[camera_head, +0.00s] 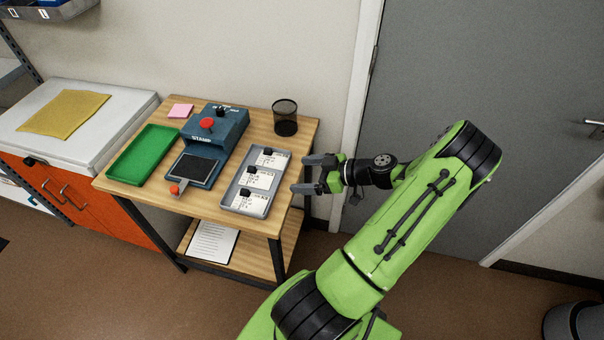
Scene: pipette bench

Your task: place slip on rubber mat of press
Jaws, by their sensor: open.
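The blue-grey stamp press (217,130) stands on the wooden table, with a red knob on top. Its dark rubber mat (194,167) lies on the low front plate and looks bare. A small lever with an orange-red knob (174,189) sticks out at the plate's front. White printed slips lie in a grey tray right of the press: a far slip (276,160), a middle slip (262,181) and a near slip (250,202). Each bears a small black piece. My gripper (308,174) is open and empty, just right of the tray, its fingers pointing left.
The grey slip tray (232,207) has separate compartments. An empty green tray (145,152) lies left of the press. A black mesh cup (285,118) and pink notes (180,111) stand at the back. A wall and grey door (480,110) lie behind my arm.

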